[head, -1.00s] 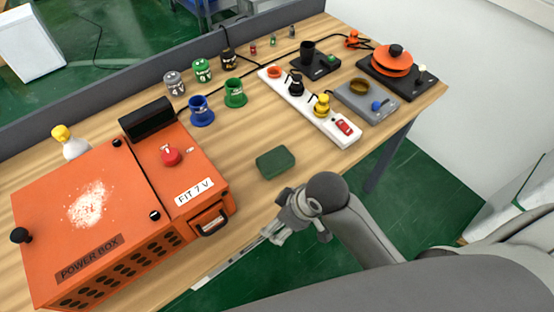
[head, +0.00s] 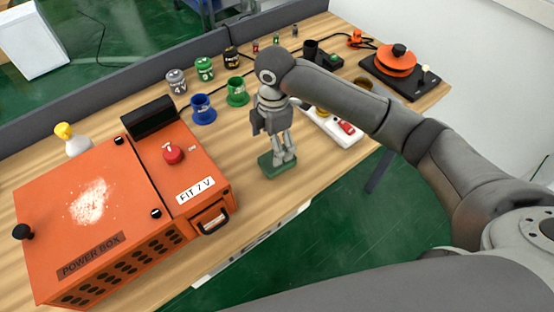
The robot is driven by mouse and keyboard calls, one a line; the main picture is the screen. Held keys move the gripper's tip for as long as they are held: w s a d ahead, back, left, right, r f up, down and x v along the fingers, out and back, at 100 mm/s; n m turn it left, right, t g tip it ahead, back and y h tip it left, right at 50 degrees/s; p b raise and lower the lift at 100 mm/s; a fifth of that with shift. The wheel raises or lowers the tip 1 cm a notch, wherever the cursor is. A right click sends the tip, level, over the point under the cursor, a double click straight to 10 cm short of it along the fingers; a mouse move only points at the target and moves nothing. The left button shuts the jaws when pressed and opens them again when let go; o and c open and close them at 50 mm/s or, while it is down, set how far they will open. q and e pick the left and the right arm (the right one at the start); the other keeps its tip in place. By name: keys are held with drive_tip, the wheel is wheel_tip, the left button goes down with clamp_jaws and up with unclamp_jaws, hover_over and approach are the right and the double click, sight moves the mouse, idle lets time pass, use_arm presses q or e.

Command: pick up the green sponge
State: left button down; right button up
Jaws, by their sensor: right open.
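The green sponge (head: 270,169) lies flat on the wooden table, right of the orange power box. My right gripper (head: 277,163) points down directly over the sponge, with its fingertips at the sponge's top and hiding part of it. The fingers are open. Whether they touch the sponge, I cannot tell. My left gripper is not in view.
The orange power box (head: 88,205) stands at the left. A blue cup (head: 203,110) and a green cup (head: 237,92) stand behind my gripper. My right arm partly hides the white power strip (head: 338,130). The table's front edge is close to the sponge.

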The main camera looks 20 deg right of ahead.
drive_tip(key=f, duration=0.1)
drive_tip(key=d+f, duration=0.1)
drive_tip(key=w+f+p, duration=0.1)
drive_tip(key=shift+w+d+f, duration=0.1)
drive_tip(key=shift+d+f, duration=0.15)
drive_tip(key=shift+d, duration=0.1)
drive_tip(key=shift+f+p, duration=0.35)
drive_tip(key=shift+f, duration=0.25)
wheel_tip(320, 180, down, 4)
drive_tip(key=shift+r+p, duration=0.2)
drive_tip(key=shift+p, duration=0.35)
drive_tip(key=shift+f, duration=0.35)
drive_tip(key=shift+c, duration=0.5)
drive_tip(key=c, duration=0.7)
